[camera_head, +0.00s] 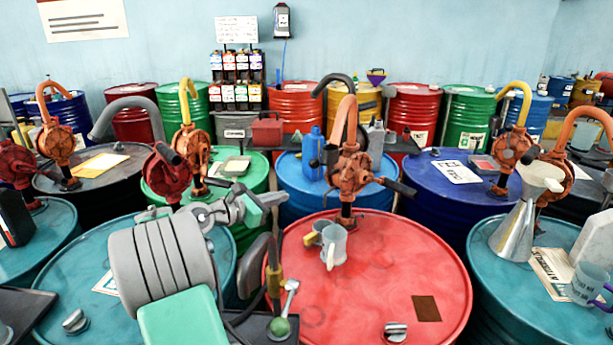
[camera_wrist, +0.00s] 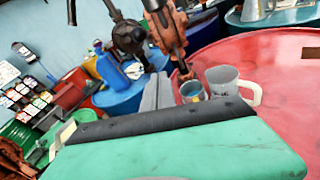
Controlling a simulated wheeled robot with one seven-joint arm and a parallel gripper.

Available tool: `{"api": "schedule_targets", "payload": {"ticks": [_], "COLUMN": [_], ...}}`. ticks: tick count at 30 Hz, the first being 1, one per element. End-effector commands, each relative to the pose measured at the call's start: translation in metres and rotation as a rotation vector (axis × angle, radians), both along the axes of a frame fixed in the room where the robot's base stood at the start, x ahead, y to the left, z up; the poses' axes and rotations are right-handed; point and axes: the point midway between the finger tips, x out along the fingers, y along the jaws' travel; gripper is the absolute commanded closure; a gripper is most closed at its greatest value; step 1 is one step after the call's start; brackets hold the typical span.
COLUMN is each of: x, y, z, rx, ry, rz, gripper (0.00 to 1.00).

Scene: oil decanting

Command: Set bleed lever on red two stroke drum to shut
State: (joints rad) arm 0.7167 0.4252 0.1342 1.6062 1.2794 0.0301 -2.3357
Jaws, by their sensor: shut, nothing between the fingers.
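I cannot pick out the bleed lever for certain. My gripper (camera_head: 268,200) is shut and empty, left of the pump and above the drum's left back edge. Its grey fingers also show in the wrist view (camera_wrist: 157,92), pointing toward the pump side.
A metal cap (camera_head: 396,331) sits near the front rim. Teal drums flank it; a metal funnel jug (camera_head: 520,225) stands on the right one. The drum's middle is clear.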

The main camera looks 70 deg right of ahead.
Motion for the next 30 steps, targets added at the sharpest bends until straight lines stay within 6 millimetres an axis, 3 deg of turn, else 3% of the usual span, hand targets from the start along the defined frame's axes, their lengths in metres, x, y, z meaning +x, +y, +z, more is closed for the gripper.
{"api": "schedule_targets", "payload": {"ticks": [3,6,11,23,30], "x": [0.001,0.001,-0.005,-0.044,-0.045], "y": [-0.001,-0.002,-0.013,-0.086,-0.104], "z": [0.002,0.002,-0.001,-0.016,0.014], "rx": [0.118,0.171,0.185,0.183,0.181], "ry": [0.241,0.341,0.36,0.357,0.356], "rz": [0.057,0.078,0.081,0.079,0.083], "gripper": [1.0,1.0,1.0,1.0,1.0]}}
